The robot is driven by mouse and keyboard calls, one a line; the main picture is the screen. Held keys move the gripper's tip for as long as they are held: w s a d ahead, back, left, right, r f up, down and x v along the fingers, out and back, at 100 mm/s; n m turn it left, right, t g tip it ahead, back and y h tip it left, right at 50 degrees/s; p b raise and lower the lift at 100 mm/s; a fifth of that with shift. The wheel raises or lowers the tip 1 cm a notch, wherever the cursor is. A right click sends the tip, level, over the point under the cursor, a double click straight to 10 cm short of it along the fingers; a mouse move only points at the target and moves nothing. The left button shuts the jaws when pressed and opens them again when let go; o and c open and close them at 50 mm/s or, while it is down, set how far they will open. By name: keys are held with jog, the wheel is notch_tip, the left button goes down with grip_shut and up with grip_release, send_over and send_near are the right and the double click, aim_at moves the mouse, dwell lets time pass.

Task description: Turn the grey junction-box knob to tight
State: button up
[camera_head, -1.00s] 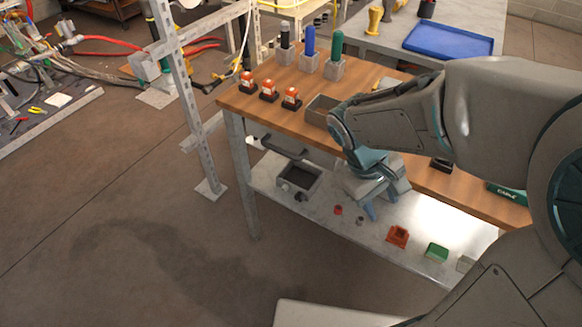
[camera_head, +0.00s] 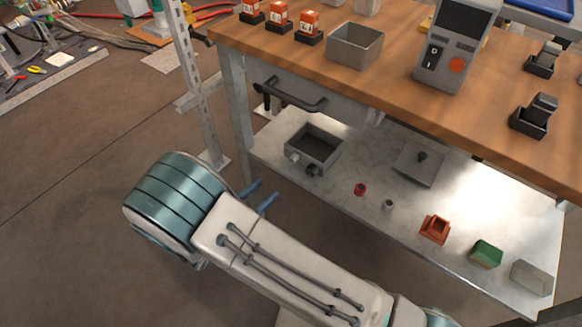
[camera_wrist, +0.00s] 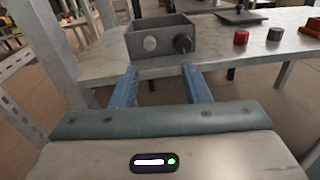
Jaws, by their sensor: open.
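The junction box (camera_head: 327,150) is an open-topped dark grey box on the lower metal shelf, near its left end. Its front bears a light grey knob (camera_head: 294,158) and a black knob (camera_head: 313,170). In the wrist view, the box (camera_wrist: 180,28) is ahead, with the light grey knob (camera_wrist: 150,43) left of the black knob (camera_wrist: 183,44). My gripper (camera_head: 268,188) is open and empty, in front of the shelf. Its blue fingers (camera_wrist: 160,72) point toward the knobs, apart from them. The light grey knob lies between the finger lines in the wrist view. Its tight mark is not readable.
The shelf also holds a red cap (camera_head: 360,189), a small grey ring (camera_head: 388,205), a flat plate (camera_head: 418,165), an orange block (camera_head: 435,229) and a green block (camera_head: 486,253). A table leg (camera_head: 238,130) stands left of the box. A drawer handle (camera_head: 288,96) juts out above.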

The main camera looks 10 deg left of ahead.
aim_at(292, 161)
jog(key=shift+n+t+y, duration=0.4)
jog(key=shift+n+y, duration=0.1)
jog(key=shift+n, duration=0.1)
jog(key=b+x, duration=0.1)
jog(key=x, duration=0.3)
jog(key=f+b+x, duration=0.1)
jog(key=x, duration=0.3)
jog(key=a+b+x, duration=0.1)
jog(key=x, duration=0.4)
jog(key=shift+w+f+b, duration=0.2)
jog(key=shift+f+b, duration=0.05)
jog(key=shift+b, duration=0.1)
grip_shut()
